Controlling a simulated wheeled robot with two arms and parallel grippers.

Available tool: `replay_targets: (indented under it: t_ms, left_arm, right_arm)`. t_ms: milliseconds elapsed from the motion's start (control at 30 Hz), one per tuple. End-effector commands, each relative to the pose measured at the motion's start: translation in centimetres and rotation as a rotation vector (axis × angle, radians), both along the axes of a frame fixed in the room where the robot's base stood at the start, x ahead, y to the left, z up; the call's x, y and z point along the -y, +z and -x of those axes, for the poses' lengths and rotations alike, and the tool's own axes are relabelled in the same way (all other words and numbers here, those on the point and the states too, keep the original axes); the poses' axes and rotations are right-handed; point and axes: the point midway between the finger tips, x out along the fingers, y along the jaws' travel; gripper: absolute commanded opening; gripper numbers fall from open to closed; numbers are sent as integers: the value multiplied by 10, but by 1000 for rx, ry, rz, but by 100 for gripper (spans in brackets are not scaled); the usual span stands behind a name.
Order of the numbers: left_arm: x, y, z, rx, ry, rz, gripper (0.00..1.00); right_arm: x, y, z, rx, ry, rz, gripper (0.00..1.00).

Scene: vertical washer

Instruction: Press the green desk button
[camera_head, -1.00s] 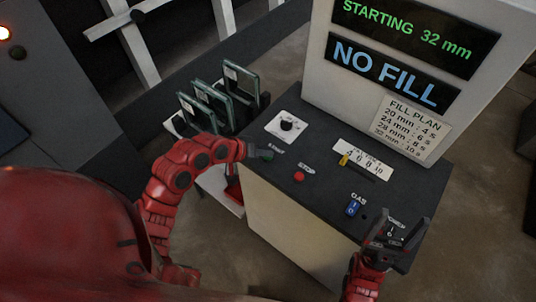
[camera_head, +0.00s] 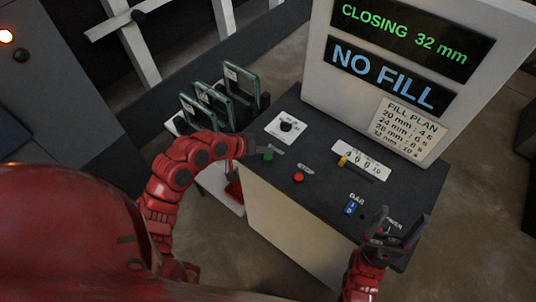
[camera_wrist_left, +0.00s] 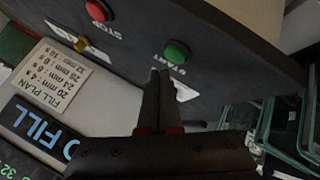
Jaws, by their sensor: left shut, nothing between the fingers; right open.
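The green button (camera_head: 268,157) is on the dark desk top near its left front edge, beside the START label. It also shows in the left wrist view (camera_wrist_left: 176,52), unobstructed. My left gripper (camera_head: 252,148) is shut and empty, its tips close to the green button on its left and far side in the head view. In the wrist view the shut fingertips (camera_wrist_left: 160,74) are just short of the button, with a small gap showing. My right gripper (camera_head: 388,232) is open and empty over the right front corner of the desk, near the power label.
A red STOP button (camera_head: 298,177) is right of the green one. A black knob (camera_head: 287,126), a yellow slider (camera_head: 343,160) and a blue GAS switch (camera_head: 351,208) are also on the desk. Glass panels (camera_head: 240,82) stand in a rack behind the left arm. The display reads CLOSING 32 mm and NO FILL.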

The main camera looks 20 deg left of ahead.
Motion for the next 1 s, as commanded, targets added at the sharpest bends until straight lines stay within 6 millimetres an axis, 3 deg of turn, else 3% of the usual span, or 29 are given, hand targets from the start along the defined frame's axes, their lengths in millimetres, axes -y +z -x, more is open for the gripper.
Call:
replay_targets:
  t_ms: [433, 1000]
  left_arm:
    - [0, 47, 0, 2, 0, 0, 0]
    - [0, 47, 0, 0, 0, 0, 0]
  right_arm:
    - [0, 38, 0, 0, 0, 0, 75]
    - [0, 38, 0, 0, 0, 0, 75]
